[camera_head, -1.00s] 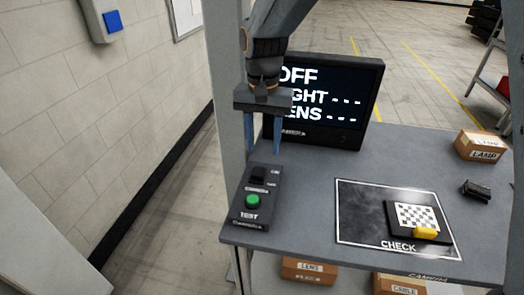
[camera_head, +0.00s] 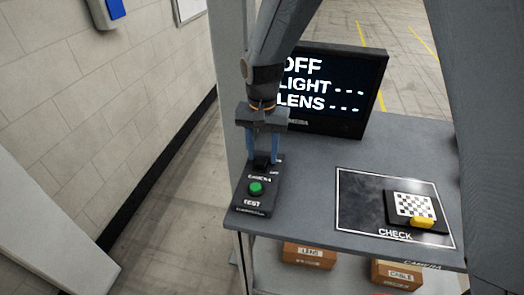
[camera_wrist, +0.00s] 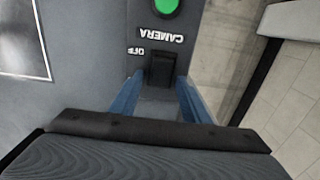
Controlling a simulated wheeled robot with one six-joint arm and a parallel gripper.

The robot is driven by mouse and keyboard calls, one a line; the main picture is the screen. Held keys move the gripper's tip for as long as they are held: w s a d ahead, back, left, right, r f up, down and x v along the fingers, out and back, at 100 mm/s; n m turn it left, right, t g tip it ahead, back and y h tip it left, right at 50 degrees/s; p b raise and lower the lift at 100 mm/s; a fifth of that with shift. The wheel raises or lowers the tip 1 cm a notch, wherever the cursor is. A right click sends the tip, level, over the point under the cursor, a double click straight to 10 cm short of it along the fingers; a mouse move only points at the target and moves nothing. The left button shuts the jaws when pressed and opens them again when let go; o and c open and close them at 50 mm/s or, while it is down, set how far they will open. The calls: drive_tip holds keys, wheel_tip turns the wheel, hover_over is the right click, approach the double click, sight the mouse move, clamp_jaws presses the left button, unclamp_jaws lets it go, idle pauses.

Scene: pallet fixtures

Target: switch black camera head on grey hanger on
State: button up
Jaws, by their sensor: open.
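A black control box (camera_head: 257,196) marked CAMERA and TEST lies at the table's near left corner. Its black rocker switch (camera_wrist: 162,67) has OFF printed beside it in the wrist view. A green button (camera_head: 256,188) sits nearer the front of the box. My gripper (camera_head: 264,158) points down over the switch, open, with one blue finger on each side of it. I cannot tell whether a finger touches the switch. The monitor (camera_head: 335,92) reads OFF, LIGHT and LENS with dashes. I cannot make out a camera head on a grey hanger in these views.
A grey post stands at the table's left edge. LENS (camera_head: 309,255) and CABLE (camera_head: 397,274) boxes sit below. My arm hides the table's right side.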

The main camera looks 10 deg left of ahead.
drive_tip(key=c, duration=1.1)
drive_tip(key=shift+o, duration=0.2)
drive_tip(key=shift+s+t, duration=0.25)
drive_tip(key=shift+t, duration=0.35)
drive_tip(key=shift+t+b, duration=0.6)
drive_tip(key=shift+b, duration=0.3)
drive_tip(key=t+b, duration=0.1)
drive_tip(key=b, duration=0.2)
drive_tip(key=shift+s, duration=0.15)
drive_tip(key=b, duration=0.2)
drive_tip(key=shift+s+t+b, duration=0.1)
drive_tip(key=shift+t+b, duration=0.25)
drive_tip(key=shift+t, duration=0.05)
drive_tip(key=shift+s+r+b, duration=0.1)
drive_tip(key=shift+r+b, duration=0.05)
drive_tip(key=shift+b, duration=0.55)
drive_tip(key=o, duration=1.1)
drive_tip(key=shift+c, duration=0.2)
